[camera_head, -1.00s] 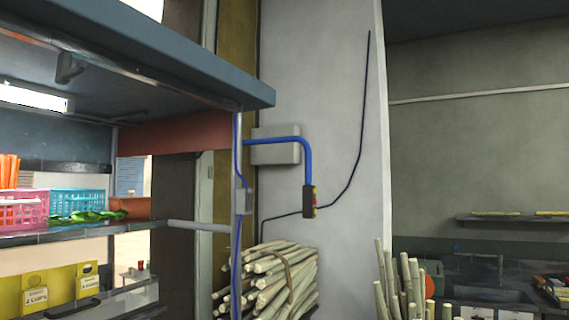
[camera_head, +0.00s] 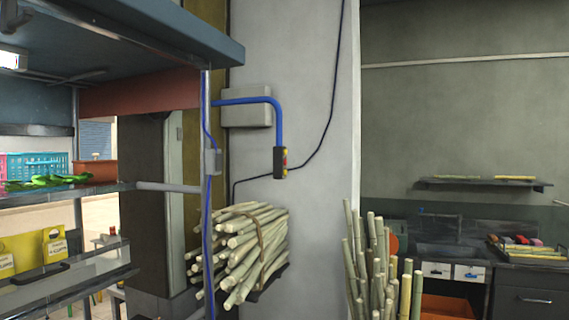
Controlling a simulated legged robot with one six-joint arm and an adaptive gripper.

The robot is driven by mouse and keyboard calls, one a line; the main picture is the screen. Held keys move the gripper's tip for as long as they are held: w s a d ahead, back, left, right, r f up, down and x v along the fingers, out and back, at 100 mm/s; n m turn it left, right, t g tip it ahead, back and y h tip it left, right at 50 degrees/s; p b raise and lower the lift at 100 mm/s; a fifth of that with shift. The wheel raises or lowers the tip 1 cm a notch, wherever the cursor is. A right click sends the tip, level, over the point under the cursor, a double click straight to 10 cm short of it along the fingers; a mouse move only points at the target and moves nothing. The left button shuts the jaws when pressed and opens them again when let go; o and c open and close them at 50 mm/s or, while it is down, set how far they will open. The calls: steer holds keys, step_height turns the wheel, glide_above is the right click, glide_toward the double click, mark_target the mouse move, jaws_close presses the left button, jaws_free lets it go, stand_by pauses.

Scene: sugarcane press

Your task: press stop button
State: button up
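A small dark button box (camera_head: 280,162) hangs at the lower end of a bent blue pipe (camera_head: 262,100), in front of the pale wall column. Small red and yellow buttons (camera_head: 285,160) show on its right-hand face, seen edge-on. They are too small to tell which is the stop button. A black cable runs behind or from the box across the wall. My gripper is not in view.
A stall frame with shelves (camera_head: 100,195) stands at the left, with a blue-grey roof edge above. A bundle of cane (camera_head: 240,250) sits below the box. Upright canes (camera_head: 370,260) stand right of it. A counter (camera_head: 525,275) is at the far right.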

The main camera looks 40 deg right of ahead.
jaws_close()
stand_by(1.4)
